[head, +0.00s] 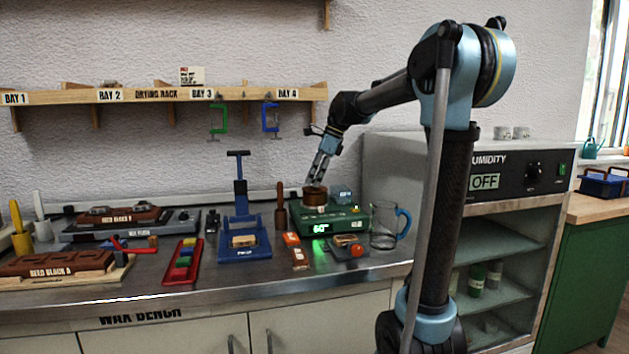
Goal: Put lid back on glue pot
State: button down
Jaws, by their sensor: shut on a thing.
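The glue pot (315,198) is a small brown, copper-coloured pot standing on a green warmer (334,218) whose lit display reads about 60. My gripper (316,181) points down just above the pot's top. It is shut on what appears to be the pot's lid (315,188), a small brown disc at the level of the rim. The lid is too small, and the fingers cover too much of it, to tell whether it touches the rim or is a little above it.
A glass jug (384,226) with a blue handle stands right of the warmer. A blue press (241,210) and a wooden-handled tool (281,206) stand to its left. The drying rack shelf (150,95) and humidity cabinet (480,150) flank my arm.

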jog(key=c, duration=1.4)
grip_release()
jog(key=shift+o, duration=0.6)
jog(key=o, duration=0.4)
jog(key=shift+r, duration=0.1)
jog(key=shift+r, duration=3.45)
jog(key=shift+c, duration=0.6)
